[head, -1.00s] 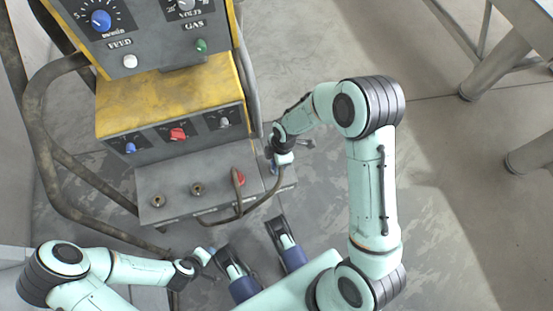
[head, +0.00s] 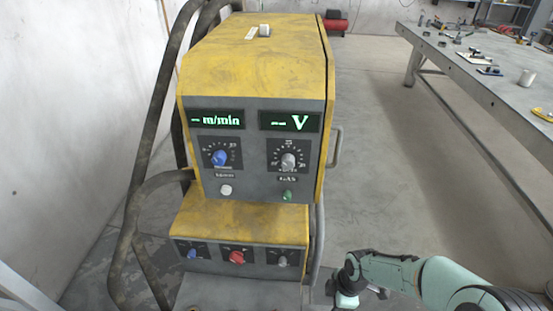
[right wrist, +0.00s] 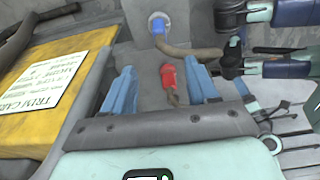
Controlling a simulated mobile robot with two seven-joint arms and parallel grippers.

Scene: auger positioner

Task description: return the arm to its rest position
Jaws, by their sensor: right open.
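The welding machine (head: 255,70) is a yellow and grey cabinet with lit displays and knobs, left of centre in the head view. My right arm (head: 450,284) enters at the lower right of the head view, bent, with its hand low beside the machine's lower right side. In the right wrist view my right gripper (right wrist: 161,68) has its two blue fingers spread apart. A red cable connector (right wrist: 168,76) shows between the fingers, below them on the grey panel; no contact is visible. My left arm and gripper are outside the head view.
A metal workbench (head: 480,75) with scattered tools stands at the right. Thick hoses (head: 160,110) run down the machine's left side, near a white wall (head: 70,90). A blue connector (right wrist: 158,25) with a cable lies beyond the red one. Floor between machine and bench is clear.

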